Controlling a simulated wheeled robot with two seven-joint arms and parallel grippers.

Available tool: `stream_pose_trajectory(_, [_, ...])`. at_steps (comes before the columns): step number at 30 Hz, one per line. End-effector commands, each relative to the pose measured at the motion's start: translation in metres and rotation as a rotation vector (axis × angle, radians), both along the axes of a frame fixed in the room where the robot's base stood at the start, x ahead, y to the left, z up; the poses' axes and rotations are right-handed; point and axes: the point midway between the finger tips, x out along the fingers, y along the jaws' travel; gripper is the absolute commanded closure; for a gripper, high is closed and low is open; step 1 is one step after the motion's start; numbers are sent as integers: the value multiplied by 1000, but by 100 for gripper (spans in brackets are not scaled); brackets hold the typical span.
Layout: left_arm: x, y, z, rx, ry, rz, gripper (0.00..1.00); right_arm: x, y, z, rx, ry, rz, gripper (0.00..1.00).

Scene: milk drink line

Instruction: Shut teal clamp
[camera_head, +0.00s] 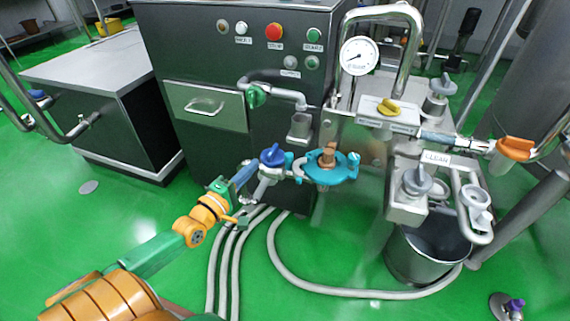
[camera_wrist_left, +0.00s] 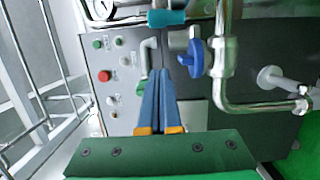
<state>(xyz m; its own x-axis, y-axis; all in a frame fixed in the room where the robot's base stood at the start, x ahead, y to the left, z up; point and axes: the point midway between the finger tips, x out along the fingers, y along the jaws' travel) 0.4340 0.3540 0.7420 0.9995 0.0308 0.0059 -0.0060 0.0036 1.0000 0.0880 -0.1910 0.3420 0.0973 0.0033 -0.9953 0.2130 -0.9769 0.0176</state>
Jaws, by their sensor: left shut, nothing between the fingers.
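The teal clamp (camera_head: 345,170) sits around a pipe joint at the front of the steel machine, with a brown wing nut (camera_head: 328,156) on it. I cannot tell whether it is fully closed. Part of a teal piece, likely the clamp, shows at the top edge of the left wrist view (camera_wrist_left: 166,18). My left gripper (camera_head: 253,167) is shut and empty, its blue fingers to the left of the clamp and apart from it. In the left wrist view its fingers (camera_wrist_left: 161,73) lie together, pointing up toward the piping. My right gripper is not in view.
A blue valve handle (camera_head: 272,155) stands between my left fingertips and the clamp; it also shows in the left wrist view (camera_wrist_left: 195,57). A green-handled tap (camera_head: 256,96) is above. A bucket (camera_head: 428,250) stands below right. Grey hoses (camera_head: 340,291) run on the green floor.

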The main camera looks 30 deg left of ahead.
Motion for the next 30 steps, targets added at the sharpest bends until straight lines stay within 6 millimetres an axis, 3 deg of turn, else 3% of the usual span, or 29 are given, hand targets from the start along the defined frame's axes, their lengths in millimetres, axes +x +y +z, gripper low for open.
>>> stream_pose_trajectory(12, [90,3,-2,5,-1,2,100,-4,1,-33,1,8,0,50])
stream_pose_trajectory(13, [85,-5,5,-2,5,-1,100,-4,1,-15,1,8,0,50])
stream_pose_trajectory(16, [79,-21,6,-2,7,1,100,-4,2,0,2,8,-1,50])
stream_pose_trajectory(21, [74,-34,2,3,6,0,100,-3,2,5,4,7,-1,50])
stream_pose_trajectory(30, [74,-36,0,6,5,1,100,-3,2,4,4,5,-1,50])
